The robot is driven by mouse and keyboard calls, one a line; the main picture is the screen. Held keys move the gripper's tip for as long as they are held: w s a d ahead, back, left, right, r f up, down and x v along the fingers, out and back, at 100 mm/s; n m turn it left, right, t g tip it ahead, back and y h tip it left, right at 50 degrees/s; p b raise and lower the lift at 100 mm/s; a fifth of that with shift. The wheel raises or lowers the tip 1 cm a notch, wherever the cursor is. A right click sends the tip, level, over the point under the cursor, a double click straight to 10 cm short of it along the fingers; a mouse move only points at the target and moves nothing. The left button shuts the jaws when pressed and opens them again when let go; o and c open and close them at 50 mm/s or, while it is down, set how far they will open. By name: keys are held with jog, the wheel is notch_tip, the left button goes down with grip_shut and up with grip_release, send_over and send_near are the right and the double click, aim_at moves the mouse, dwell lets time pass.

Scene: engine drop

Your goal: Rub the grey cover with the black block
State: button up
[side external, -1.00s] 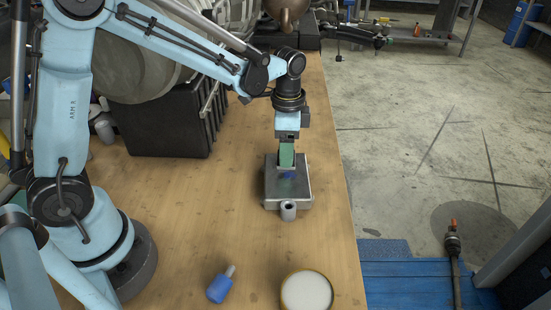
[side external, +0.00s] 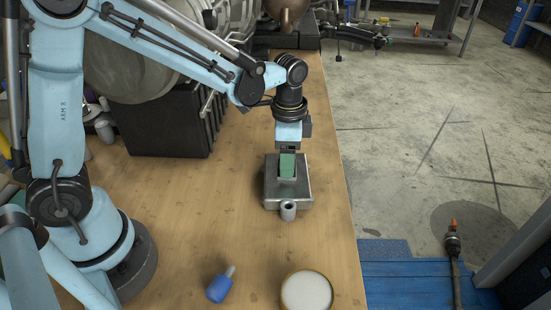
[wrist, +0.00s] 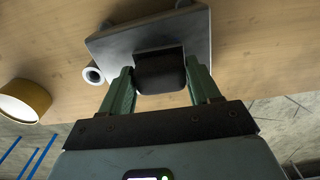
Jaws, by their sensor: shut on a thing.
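The grey cover (side external: 302,197) is a squarish metal plate lying on the wooden bench, with a short round pipe (side external: 288,211) at its near edge. It also shows at the top of the wrist view (wrist: 113,45). My gripper (side external: 287,172) is over the cover's middle, with its green fingers pointing down. In the wrist view my gripper's fingers (wrist: 160,66) are shut on the black block (wrist: 161,75), one on each side. The block is down at the cover and appears to touch it. In the side view the fingers mostly hide it.
A blue-handled tool (side external: 220,286) and a round tin with a pale top (side external: 306,292) sit on the bench (side external: 190,225) nearer the camera. A black ribbed case (side external: 165,125) stands at the back left. The bench's right edge is close to the cover.

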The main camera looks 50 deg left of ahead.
jog(key=shift+s+d+f, duration=0.15)
jog(key=shift+s+d, duration=0.3)
jog(key=shift+d, duration=0.05)
jog(key=shift+r, duration=0.55)
jog(key=shift+s+d, duration=0.6)
jog(key=shift+d, duration=0.1)
jog(key=shift+f, duration=0.45)
jog(key=shift+r, duration=0.1)
dwell(0.4)
